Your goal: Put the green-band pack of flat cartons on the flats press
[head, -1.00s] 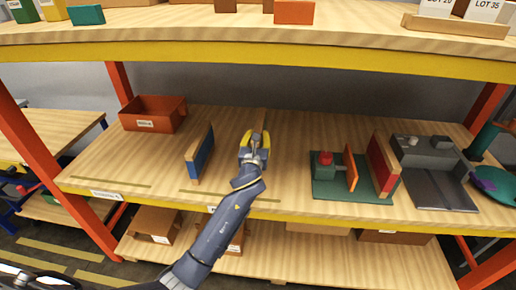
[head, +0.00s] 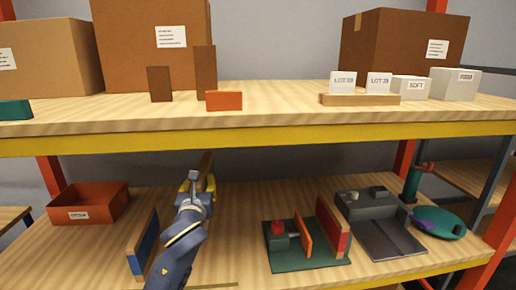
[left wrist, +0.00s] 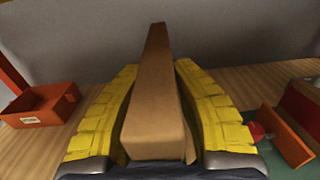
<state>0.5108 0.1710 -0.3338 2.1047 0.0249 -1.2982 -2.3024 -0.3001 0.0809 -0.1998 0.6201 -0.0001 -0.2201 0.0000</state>
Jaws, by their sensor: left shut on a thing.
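My left gripper (head: 198,186) is shut on a narrow brown carton pack (head: 208,165), which stands up between the fingers above the lower shelf. In the left wrist view the yellow-padded fingers (left wrist: 160,115) flank the pack (left wrist: 157,85); no green band shows on the part I see. To the right on the shelf stands a green-based device (head: 300,258) with a red knob, an orange plate and a red-faced upright board (head: 331,228), apparently the flats press. It is clear of the gripper. My right gripper is not in view.
A blue-faced upright board (head: 143,240) stands just left of my arm. An orange bin (head: 90,204) is at the left, a grey machine (head: 375,222) and a teal round stand (head: 440,222) at the right. The upper shelf's yellow edge (head: 260,134) runs overhead.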

